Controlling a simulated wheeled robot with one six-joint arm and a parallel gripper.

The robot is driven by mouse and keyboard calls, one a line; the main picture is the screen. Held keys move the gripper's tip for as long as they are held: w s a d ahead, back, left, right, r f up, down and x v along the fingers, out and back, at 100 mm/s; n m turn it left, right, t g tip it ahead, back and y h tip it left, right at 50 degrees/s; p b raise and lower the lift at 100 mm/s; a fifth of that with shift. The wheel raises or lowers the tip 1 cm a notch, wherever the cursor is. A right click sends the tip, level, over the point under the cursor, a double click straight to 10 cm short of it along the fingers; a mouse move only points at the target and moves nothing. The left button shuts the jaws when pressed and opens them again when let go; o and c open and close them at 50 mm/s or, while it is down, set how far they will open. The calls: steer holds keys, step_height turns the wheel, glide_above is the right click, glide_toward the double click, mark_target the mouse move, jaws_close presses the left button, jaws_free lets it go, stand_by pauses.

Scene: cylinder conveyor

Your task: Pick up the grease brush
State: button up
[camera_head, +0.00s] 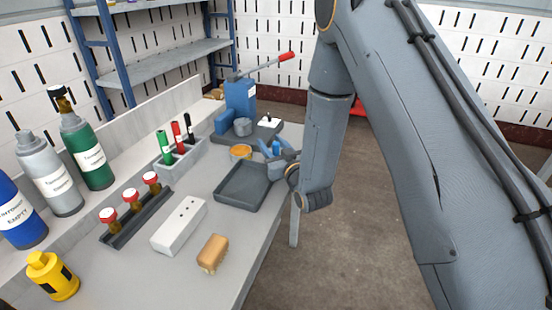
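No grease brush can be made out with certainty. My gripper (276,154) is small and far off, at the back right edge of the workbench, beside a shallow dark tray (233,202). A small bright blue piece (276,147) shows at its fingers; I cannot tell whether it is part of the gripper or a thing there. A round orange tin (240,152) stands just left of the gripper. A tan block (212,251) with a paler, bristle-like lower edge lies at the bench's near right edge, well away from the gripper. Whether my fingers hold anything is unclear.
The bench (215,295) also holds a white box (178,227), a rack of red-capped valves (134,217), a holder with marker-like tubes (179,158), gas bottles (86,155), a yellow canister (52,276) and a blue vise-like device (240,98). Floor right of the bench is clear.

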steer(key=shift+w+a, duration=0.1)
steer(key=shift+w, duration=0.25)
steer(key=shift+c, duration=0.5)
jaws_close()
step_height(320, 180, up, 10)
